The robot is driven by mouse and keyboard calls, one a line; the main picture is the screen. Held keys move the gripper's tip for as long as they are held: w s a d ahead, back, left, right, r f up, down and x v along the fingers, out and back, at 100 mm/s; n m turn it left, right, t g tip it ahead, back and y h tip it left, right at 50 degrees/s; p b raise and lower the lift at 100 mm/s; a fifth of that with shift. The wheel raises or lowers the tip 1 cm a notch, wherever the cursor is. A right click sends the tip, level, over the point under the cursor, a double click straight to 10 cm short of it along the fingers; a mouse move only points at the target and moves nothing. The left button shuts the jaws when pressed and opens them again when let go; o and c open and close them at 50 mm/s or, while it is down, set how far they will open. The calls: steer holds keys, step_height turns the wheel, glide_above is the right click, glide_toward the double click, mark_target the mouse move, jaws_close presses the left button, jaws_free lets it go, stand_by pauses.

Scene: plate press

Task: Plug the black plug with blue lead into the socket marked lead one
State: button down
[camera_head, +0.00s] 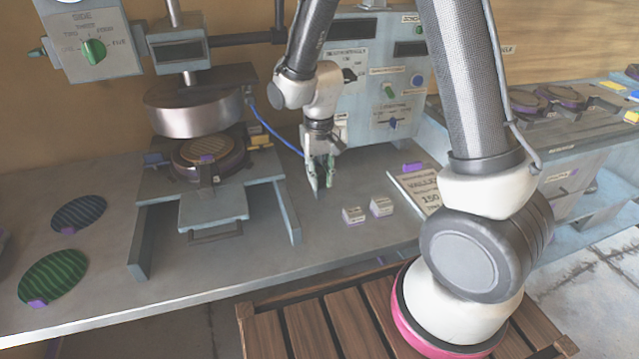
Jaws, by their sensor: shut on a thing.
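My gripper (322,184) points down just in front of the grey control box (365,115), above the bench. Its fingers are close together. A blue lead (277,136) runs from the side of the press head down to the right and ends at my gripper. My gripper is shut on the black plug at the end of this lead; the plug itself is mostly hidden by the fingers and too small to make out. The socket marked lead one cannot be picked out; my arm and gripper cover part of the box front, and its small labels are unreadable.
The press (190,112) with its round plates stands to the left. Two small labelled blocks (355,214) and a printed card (415,188) lie to the right of my gripper. Bare bench (340,245) lies in front.

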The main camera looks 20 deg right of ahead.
steer(key=shift+w+r, duration=0.1)
steer(key=shift+r, duration=3.05)
